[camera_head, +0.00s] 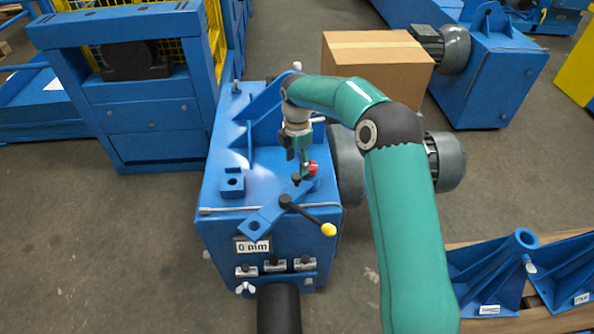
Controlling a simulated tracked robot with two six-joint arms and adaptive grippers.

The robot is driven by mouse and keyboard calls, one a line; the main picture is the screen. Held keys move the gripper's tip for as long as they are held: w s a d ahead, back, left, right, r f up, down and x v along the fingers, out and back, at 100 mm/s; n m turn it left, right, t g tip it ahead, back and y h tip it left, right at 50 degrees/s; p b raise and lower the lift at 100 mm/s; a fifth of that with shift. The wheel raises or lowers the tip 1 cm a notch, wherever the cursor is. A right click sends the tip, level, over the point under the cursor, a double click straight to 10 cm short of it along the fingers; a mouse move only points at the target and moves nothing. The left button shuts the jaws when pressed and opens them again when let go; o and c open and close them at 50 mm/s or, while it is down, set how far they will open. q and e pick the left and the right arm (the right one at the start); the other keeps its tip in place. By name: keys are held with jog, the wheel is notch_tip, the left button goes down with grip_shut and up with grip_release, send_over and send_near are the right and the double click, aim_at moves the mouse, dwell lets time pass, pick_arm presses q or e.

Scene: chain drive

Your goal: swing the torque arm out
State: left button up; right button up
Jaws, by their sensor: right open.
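A blue flat bar with a hole in its end (255,225), which looks like the torque arm, lies slanted across the front top of the blue gearbox housing (222,205). Its other end runs up toward my right gripper (299,172). That gripper points down over the housing's right side and is open. A black lever with a yellow ball (328,229) crosses near the bar's middle. My left gripper is not in view.
A blue bracket block (232,182) stands left of the bar. A "0 mm" plate (252,246) and several small clamps (276,265) are on the front face. A cardboard box (375,60) is behind. Blue stands (490,272) lie on a pallet at right.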

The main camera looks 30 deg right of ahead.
notch_tip(320, 180, up, 7)
jog(key=shift+f, duration=0.2)
jog(key=shift+f, duration=0.1)
dwell(0.5)
